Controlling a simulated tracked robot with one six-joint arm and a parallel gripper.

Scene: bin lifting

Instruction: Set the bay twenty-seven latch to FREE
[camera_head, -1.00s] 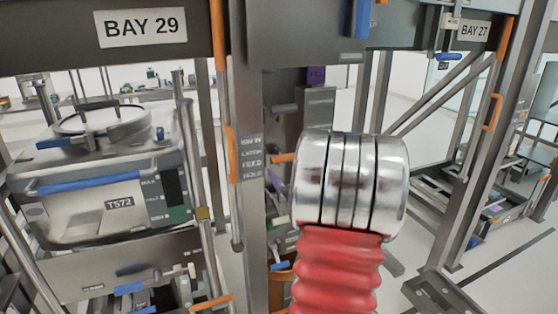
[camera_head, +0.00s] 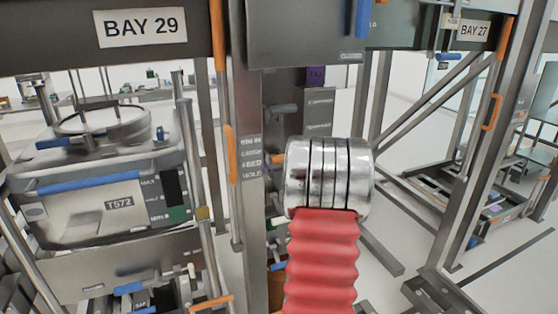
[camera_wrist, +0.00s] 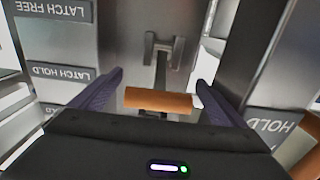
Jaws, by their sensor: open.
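An orange latch handle (camera_wrist: 158,100) lies crosswise in the wrist view, between the two dark purple fingers of my gripper (camera_wrist: 159,79). The fingers are open, one at each end of the handle, with no clear grip on it. A grey metal bracket (camera_wrist: 162,50) stands behind the handle. Upside-down labels read LATCH FREE (camera_wrist: 58,9) and LATCH HOLD (camera_wrist: 62,76) to the left. The BAY 27 sign (camera_head: 472,30) is at the upper right of the head view. My fingers are hidden there behind my arm's silver cuff.
A BAY 29 sign (camera_head: 142,28) hangs on the left beam. Below it is a grey bin labelled T572 (camera_head: 100,222). A steel post (camera_head: 250,120) stands close left of my arm. Diagonal braces (camera_head: 435,95) and open floor lie to the right.

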